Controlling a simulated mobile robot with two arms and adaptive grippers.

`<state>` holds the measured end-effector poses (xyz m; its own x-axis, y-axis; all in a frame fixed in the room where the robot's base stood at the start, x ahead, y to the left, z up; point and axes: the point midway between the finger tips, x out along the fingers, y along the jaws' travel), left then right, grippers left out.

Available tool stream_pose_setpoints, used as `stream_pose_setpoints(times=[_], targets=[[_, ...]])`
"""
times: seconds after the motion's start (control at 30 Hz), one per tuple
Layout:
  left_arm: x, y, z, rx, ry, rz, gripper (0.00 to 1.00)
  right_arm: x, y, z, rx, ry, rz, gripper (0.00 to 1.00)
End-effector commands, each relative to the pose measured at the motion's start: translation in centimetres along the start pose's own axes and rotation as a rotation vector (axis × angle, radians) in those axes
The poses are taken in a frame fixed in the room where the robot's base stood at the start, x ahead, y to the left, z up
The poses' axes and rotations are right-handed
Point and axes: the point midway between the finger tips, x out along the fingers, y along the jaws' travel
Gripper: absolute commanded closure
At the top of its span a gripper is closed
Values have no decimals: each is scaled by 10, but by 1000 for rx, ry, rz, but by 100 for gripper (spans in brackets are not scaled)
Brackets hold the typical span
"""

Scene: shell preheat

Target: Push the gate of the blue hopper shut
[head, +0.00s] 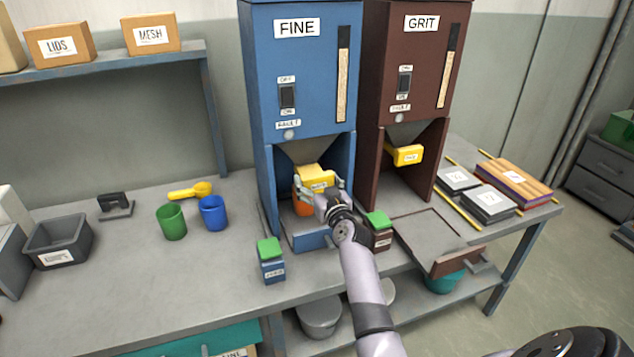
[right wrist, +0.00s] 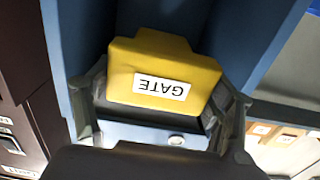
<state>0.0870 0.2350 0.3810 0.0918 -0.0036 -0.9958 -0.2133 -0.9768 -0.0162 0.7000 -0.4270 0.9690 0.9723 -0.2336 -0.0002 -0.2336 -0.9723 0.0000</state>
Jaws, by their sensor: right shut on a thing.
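The blue hopper (head: 305,60), labelled FINE, stands on the bench. Its yellow gate (head: 314,174) sits under the hopper's funnel and shows large in the right wrist view (right wrist: 145,62), its GATE label upside down. My right gripper (head: 322,190) is at the gate, and in the right wrist view its fingers (right wrist: 160,100) lie along both sides of it, shut on it. An orange cup (head: 302,207) is below the gate, partly hidden by my gripper. How far the gate is open I cannot tell. My left gripper is not in view.
A brown GRIT hopper (head: 412,60) with its own yellow gate (head: 408,155) stands close on the right. Green-topped blocks (head: 271,262) (head: 379,232) stand in front.

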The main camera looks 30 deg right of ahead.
Motion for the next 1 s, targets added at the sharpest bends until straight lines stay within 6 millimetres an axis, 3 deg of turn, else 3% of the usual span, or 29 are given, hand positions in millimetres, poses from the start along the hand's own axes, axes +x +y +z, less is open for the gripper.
stream_pose_setpoints(times=[0.47, 0.57, 0.83, 1.0], targets=[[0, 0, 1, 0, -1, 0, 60, 0, 0, 0, 0, 0, 0, 73], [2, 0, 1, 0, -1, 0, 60, 2, 0, 1, 0, 0, 0, 74], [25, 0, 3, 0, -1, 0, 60, 40, 0, 3, 0, 3, -1, 74], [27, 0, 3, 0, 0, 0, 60, 50, 0, 1, 0, 0, 0, 74]])
